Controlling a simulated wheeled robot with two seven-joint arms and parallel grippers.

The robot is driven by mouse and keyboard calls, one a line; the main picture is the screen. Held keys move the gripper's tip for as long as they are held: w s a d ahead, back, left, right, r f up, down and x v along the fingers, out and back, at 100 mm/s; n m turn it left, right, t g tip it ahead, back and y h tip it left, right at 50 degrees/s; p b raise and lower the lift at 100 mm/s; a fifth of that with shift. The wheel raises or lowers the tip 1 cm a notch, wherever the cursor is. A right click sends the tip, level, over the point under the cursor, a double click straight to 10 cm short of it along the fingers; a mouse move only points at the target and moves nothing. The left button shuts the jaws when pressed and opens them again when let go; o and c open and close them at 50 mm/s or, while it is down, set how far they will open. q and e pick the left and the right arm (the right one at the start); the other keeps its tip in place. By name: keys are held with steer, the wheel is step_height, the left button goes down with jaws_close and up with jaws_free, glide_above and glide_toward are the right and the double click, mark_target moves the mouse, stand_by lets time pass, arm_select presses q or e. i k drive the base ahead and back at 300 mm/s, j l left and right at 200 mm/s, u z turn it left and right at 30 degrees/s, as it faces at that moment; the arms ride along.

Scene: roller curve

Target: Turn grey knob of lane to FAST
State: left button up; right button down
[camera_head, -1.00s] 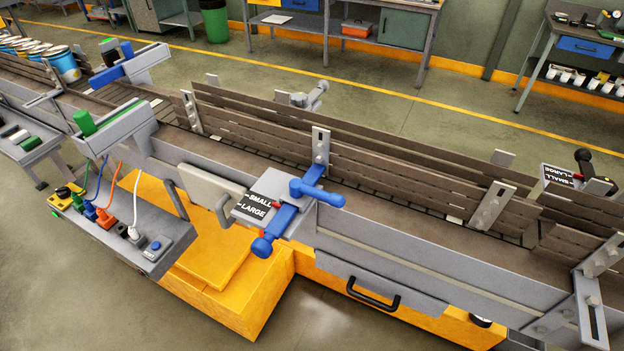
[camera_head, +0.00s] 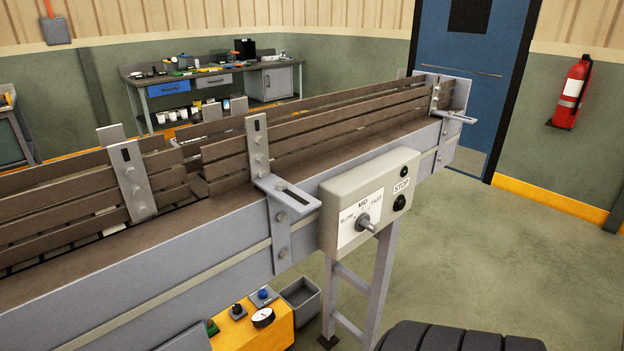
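The grey knob (camera_head: 363,223) is on the front of a beige control box (camera_head: 330,205) fixed to the near side of the conveyor lane (camera_head: 180,235). A white dial plate (camera_head: 349,228) behind the knob reads SLOW at left, MID at top and FAST at right. The knob has a short grey handle that sticks out toward the lower right. Its exact setting is too small to tell. To the right on the same box are a STOP label (camera_head: 401,186) and two black buttons. Neither of my grippers is in view.
Metal brackets and brown slatted guide rails (camera_head: 340,120) line the lane. A grey leg (camera_head: 381,275) stands under the box. A yellow unit (camera_head: 255,328) with small controls and a grey bin (camera_head: 302,300) sit below.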

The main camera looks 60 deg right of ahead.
mark_target(363, 222)
steer(key=z, duration=2.35)
